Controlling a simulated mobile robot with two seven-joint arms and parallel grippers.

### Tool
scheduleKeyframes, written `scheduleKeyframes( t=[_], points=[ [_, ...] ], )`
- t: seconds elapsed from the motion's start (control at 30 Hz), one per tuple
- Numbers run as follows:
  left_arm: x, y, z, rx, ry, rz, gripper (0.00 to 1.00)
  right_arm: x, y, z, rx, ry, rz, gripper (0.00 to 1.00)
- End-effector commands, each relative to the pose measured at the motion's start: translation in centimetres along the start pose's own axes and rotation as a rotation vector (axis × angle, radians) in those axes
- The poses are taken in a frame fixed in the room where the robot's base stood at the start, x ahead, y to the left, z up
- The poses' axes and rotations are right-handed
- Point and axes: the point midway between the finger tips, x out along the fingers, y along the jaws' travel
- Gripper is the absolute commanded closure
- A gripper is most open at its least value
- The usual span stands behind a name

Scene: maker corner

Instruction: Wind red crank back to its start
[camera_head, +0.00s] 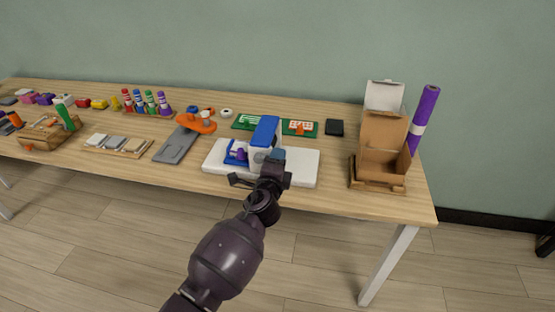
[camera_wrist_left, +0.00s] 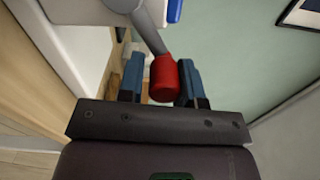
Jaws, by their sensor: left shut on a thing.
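The red crank (camera_wrist_left: 163,80) shows in the left wrist view as a red knob on the end of a grey arm. The knob sits between the two blue fingers of my left gripper (camera_wrist_left: 161,76), which is shut on it. In the head view my left gripper (camera_head: 277,166) is at the near side of the blue and white machine (camera_head: 264,135), above its white base (camera_head: 303,165). The gripper hides the crank there. My right gripper is in neither view.
An orange-topped grey stand (camera_head: 178,143) is left of the machine. Green cards (camera_head: 262,121) lie behind it. An open cardboard box (camera_head: 383,135) and a purple roll (camera_head: 424,115) stand at the table's right end.

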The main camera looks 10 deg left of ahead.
Motion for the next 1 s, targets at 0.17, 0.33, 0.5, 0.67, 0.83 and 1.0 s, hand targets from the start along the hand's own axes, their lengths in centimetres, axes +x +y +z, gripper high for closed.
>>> scheduleKeyframes(
  t=[0.17,0.33,0.5,0.67,0.83,1.0],
  points=[
    [0.2,-0.4,0.9,0.012,-0.016,-0.007,1.0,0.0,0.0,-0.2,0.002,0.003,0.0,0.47],
    [0.2,-0.5,0.9,0.011,-0.016,-0.008,0.6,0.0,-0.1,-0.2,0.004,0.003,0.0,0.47],
    [0.2,-0.4,0.6,0.007,-0.011,-0.006,0.47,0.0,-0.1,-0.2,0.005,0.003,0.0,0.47],
    [0.1,-0.3,0.4,0.004,-0.007,-0.005,0.47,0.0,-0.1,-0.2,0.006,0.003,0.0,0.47],
    [-0.6,-0.2,0.4,0.002,-0.006,-0.003,0.47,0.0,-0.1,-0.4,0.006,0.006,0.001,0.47],
    [-2.8,-0.3,0.4,0.002,-0.007,-0.004,0.47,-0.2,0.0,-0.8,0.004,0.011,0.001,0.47]
  ],
)
